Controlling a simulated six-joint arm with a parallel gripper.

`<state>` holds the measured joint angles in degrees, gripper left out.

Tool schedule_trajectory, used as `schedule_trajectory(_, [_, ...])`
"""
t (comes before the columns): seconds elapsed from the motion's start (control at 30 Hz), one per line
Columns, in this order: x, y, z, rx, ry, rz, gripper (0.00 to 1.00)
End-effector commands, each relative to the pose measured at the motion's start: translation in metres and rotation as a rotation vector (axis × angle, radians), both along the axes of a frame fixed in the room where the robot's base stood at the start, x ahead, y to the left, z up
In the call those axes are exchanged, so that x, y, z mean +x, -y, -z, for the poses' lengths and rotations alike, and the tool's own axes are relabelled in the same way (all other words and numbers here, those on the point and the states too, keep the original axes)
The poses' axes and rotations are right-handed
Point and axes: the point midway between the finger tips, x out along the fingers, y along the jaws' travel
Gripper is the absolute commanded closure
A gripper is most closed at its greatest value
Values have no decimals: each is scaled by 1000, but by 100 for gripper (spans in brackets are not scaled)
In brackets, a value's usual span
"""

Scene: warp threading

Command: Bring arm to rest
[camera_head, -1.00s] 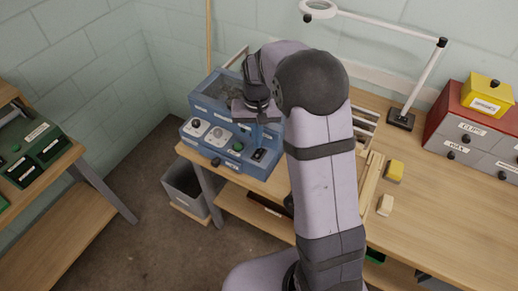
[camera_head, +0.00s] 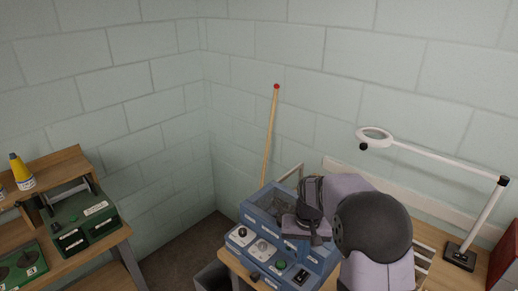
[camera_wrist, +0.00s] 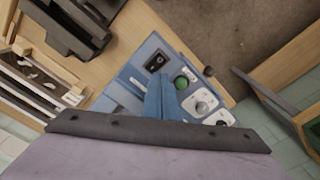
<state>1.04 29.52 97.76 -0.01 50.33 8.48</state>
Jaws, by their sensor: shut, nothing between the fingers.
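My gripper (camera_head: 314,232) hangs over the blue console (camera_head: 257,240) at the end of my folded arm, in the lower right of the head view. It is shut and empty. The panel carries a black switch, a green button and round knobs. The gap between the fingertips and the console cannot be judged.
A magnifier lamp (camera_head: 485,225) stands to the right of my arm. A wooden pole (camera_head: 269,138) leans by the wall behind the console. A wooden bench (camera_head: 68,270) with green boxes stands at the left. A grey bin (camera_head: 211,279) sits on the floor between.

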Motion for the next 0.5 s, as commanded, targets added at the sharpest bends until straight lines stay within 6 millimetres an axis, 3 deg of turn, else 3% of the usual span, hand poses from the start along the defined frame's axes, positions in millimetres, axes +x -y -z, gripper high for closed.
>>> schedule_trajectory(0.1, [-38,-1,30,0,-72,-59,100])
schedule_trajectory(0.2, [-81,-1,48,4,-137,-101,100])
schedule_trajectory(0.33, [-141,-3,52,11,-189,-143,100])
schedule_trajectory(0.5, [-215,-5,42,12,-211,-162,100])
